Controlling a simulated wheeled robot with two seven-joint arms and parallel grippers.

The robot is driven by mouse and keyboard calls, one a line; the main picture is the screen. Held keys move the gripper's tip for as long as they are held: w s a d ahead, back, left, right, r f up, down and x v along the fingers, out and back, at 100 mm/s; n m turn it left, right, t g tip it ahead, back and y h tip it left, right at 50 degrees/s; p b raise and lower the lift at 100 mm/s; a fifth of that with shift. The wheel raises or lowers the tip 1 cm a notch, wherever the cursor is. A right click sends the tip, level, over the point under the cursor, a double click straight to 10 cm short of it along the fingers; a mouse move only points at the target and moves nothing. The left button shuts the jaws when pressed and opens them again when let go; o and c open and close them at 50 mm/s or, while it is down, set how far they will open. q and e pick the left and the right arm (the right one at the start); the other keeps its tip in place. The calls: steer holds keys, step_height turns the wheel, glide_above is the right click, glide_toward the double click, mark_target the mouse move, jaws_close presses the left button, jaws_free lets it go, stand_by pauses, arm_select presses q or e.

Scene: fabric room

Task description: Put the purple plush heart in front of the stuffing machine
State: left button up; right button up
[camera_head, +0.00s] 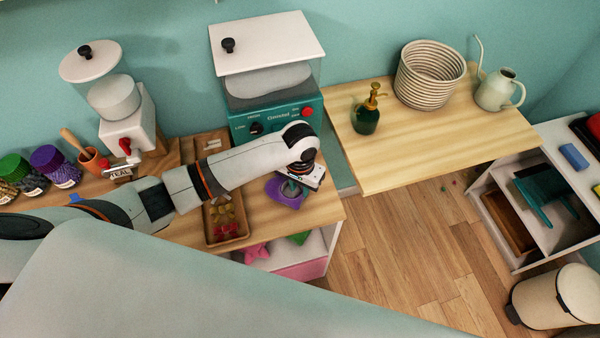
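The purple plush heart (275,191) lies on the wooden worktop, in front of the teal-fronted machine and partly covered by my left gripper. That stuffing machine (270,117) has a white lid, a clear box with white filling, and black and red knobs. My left arm reaches across from the left, hiding part of the machine's lower front. My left gripper (293,188) points down right at the heart; its fingers are mostly hidden, so its opening and grip cannot be told. My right gripper is not in view.
A wooden tray (241,231) with small items sits left of the heart. A white dispenser (125,130), jars and a small pot stand farther left. The right table holds a green spray bottle (367,115), a basket (430,76) and a watering can (497,92). Its front part is clear.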

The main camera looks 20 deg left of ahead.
arm_select(q)
step_height(320, 180, up, 8)
stand_by(0.8)
